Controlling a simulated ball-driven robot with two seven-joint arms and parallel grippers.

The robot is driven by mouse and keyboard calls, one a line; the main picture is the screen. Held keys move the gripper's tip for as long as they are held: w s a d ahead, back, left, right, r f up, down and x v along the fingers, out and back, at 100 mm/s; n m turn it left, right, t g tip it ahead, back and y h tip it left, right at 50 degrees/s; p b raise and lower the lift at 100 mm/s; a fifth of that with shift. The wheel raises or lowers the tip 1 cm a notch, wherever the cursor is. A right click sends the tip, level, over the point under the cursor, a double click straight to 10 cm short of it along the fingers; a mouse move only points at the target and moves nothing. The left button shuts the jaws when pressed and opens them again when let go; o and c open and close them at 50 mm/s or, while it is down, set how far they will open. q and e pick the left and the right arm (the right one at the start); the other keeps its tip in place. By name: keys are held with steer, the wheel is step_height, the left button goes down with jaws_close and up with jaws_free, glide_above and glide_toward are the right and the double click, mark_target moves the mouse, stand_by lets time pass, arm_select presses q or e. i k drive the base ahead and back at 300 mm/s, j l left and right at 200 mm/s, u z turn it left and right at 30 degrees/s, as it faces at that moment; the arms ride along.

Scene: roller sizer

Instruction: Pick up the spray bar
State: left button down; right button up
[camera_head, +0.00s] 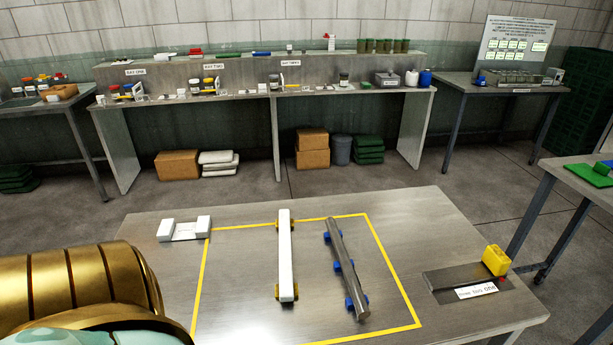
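Two long bars lie on the steel table (420,230), side by side inside a yellow outline. One is a white square-section bar (286,250) resting on yellow supports, running away from me. The other is a dark grey round bar (345,262) on several blue supports, slightly slanted. No visible label tells which is the spray bar. A gold and pale green part of my own body fills the lower left corner. Neither gripper shows in this view.
A white block holder (184,230) sits at the table's back left. A yellow block (496,260) stands on a dark labelled plate (470,284) at the right. A green item (589,175) lies on another table at right. The table's back right is clear.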

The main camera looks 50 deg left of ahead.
mark_target(358, 301)
steer(key=u, duration=1.25)
